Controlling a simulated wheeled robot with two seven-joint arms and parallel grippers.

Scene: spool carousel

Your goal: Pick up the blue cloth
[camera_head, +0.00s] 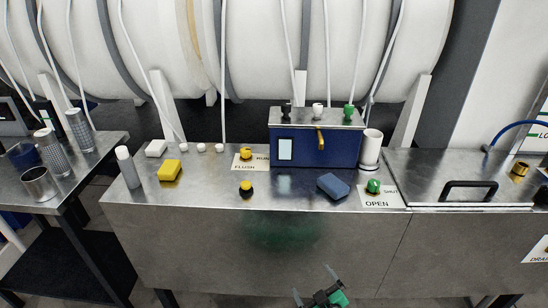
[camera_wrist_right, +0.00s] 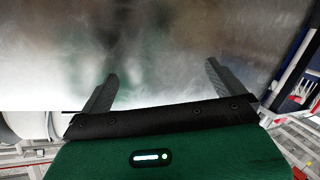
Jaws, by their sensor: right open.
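The blue cloth (camera_head: 333,187) is a folded, block-like blue piece lying on the metal counter, in front of the blue box and left of the green knob. My right gripper (camera_head: 312,281) is at the bottom of the head view, in front of the counter and apart from the cloth. Its two fingers are spread with nothing between them. In the right wrist view the open right gripper (camera_wrist_right: 162,70) faces a blurry grey metal surface, and the cloth does not show there. My left gripper is not in view.
A blue box (camera_head: 304,150) with a yellow handle stands behind the cloth. A green knob (camera_head: 373,186) and white cup (camera_head: 370,148) are to its right. A black-and-yellow knob (camera_head: 246,188) and yellow sponge (camera_head: 170,170) are to its left. The counter's front edge lies between gripper and cloth.

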